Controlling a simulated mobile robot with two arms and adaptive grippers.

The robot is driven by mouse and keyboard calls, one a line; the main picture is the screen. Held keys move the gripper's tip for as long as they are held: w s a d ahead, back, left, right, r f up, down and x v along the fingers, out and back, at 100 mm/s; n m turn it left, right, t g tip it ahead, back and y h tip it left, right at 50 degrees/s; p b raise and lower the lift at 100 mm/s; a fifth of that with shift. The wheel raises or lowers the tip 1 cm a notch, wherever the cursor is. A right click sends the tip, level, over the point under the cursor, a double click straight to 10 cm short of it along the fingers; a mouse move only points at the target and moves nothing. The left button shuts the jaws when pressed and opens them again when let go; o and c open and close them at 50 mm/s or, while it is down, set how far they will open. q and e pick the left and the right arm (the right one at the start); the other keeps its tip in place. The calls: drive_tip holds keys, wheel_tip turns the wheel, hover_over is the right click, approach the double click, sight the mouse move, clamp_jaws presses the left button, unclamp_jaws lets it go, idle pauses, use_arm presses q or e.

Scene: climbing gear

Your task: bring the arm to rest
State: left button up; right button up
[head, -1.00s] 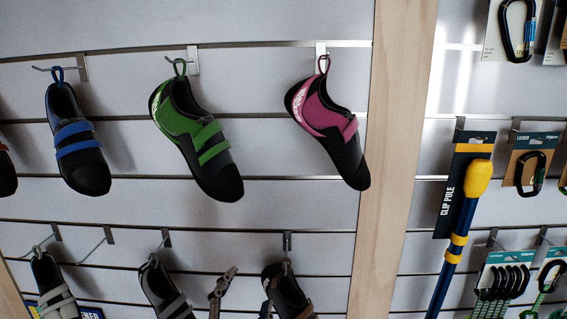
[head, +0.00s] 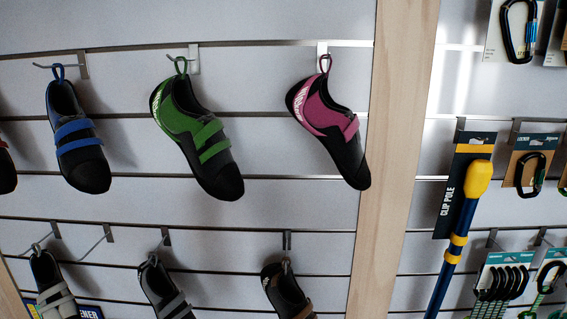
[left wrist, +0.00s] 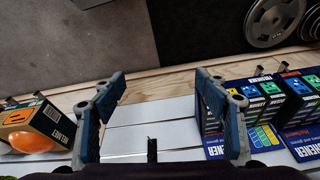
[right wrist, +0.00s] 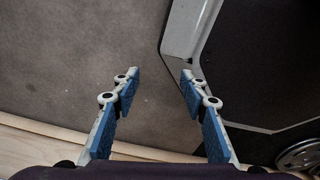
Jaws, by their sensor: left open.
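My left gripper (left wrist: 160,85) shows in the left wrist view with its two blue-padded fingers wide apart and nothing between them. Beyond it are white wall slats, a wooden edge and the floor. My right gripper (right wrist: 160,75) shows in the right wrist view with its fingers apart and nothing between them. It is above grey carpet, with a dark-sided, grey-edged object just beyond its right finger. Neither gripper shows in the head view now.
The head view shows a slatted wall with a blue shoe (head: 78,140), a green shoe (head: 197,140) and a pink shoe (head: 330,125) on hooks. A clip pole (head: 460,235) hangs at right. Boxes (left wrist: 265,110) and an orange helmet package (left wrist: 38,130) flank my left gripper.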

use_arm(q)
drive_tip(key=s+f+g, duration=0.1)
drive_tip(key=s+f, duration=0.2)
drive_tip(key=f, duration=1.9)
drive_tip(key=s+a+f+g, duration=0.1)
drive_tip(key=s+a+f, duration=0.2)
drive_tip(key=s+f, duration=1.1)
drive_tip(key=s, duration=0.3)
drive_tip(key=shift+f+m, duration=0.25)
drive_tip(key=shift+m, duration=0.05)
drive_tip(key=shift+s+a, duration=0.15)
drive_tip(key=shift+s, duration=0.05)
